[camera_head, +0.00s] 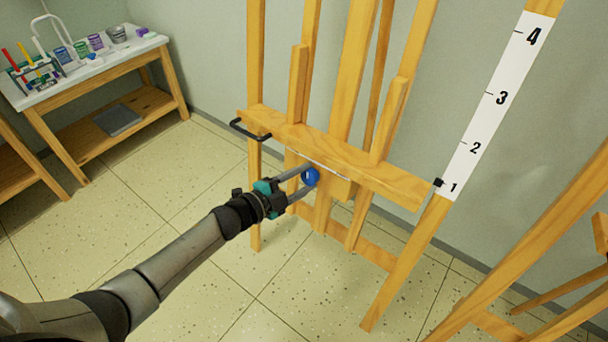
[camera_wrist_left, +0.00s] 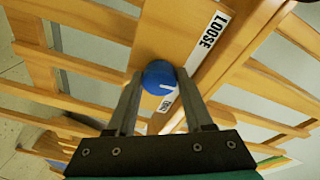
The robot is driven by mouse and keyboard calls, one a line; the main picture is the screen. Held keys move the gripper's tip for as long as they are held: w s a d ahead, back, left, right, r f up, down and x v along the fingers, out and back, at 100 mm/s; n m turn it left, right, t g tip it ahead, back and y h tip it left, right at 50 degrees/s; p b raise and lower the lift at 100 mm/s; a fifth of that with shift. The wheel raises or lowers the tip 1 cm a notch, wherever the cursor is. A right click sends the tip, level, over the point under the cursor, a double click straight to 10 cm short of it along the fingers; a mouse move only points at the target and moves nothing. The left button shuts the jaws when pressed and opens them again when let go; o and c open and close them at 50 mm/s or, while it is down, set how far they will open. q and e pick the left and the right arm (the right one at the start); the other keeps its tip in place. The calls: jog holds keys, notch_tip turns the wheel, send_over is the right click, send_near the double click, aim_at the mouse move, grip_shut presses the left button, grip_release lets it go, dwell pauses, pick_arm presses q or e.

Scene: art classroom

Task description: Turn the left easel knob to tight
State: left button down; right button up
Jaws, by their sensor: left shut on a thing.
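The easel knob is a round blue knob (camera_head: 311,177) under the wooden tray bar of the easel (camera_head: 345,158). My left gripper (camera_head: 306,180) reaches it from the lower left, with a finger on each side. In the left wrist view the knob (camera_wrist_left: 159,77) sits between the two fingertips (camera_wrist_left: 158,82), which are shut on it. A white mark on the knob points right, slightly downward. A white label strip (camera_wrist_left: 213,32) beside it reads LOOSE at its upper end. The lettering at its lower end is partly hidden by the knob and finger. My right gripper is not in view.
A white scale strip (camera_head: 496,100) numbered 1 to 4 runs up the easel's right leg, with a black pointer (camera_head: 438,183) near 1. A black handle (camera_head: 250,130) sticks out at the bar's left end. A side table (camera_head: 110,63) with art supplies stands at the upper left.

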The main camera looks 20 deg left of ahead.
pick_arm(q)
jog(key=m+p, duration=0.1)
jog(key=m, duration=0.2)
jog(key=shift+r+m+g, duration=0.15)
jog(key=shift+m+g, duration=0.15)
jog(key=shift+m, duration=0.1)
jog(key=shift+r+m+y+p, duration=0.1)
jog(key=shift+m+y+p, duration=0.55)
jog(key=shift+m, duration=0.55)
jog(key=m+p, duration=0.1)
jog(key=m, duration=0.2)
jog(key=shift+g, duration=0.3)
jog(key=shift+d+m+y+p, duration=0.1)
jog(key=shift+m+y+p, duration=0.4)
jog(key=shift+m, duration=0.8)
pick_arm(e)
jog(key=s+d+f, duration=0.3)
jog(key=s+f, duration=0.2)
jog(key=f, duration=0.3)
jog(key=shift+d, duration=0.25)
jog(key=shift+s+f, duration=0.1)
pick_arm(q)
jog(key=shift+c, duration=1.4)
grip_release()
jog(key=shift+s+r, duration=0.1)
jog(key=shift+s, duration=0.05)
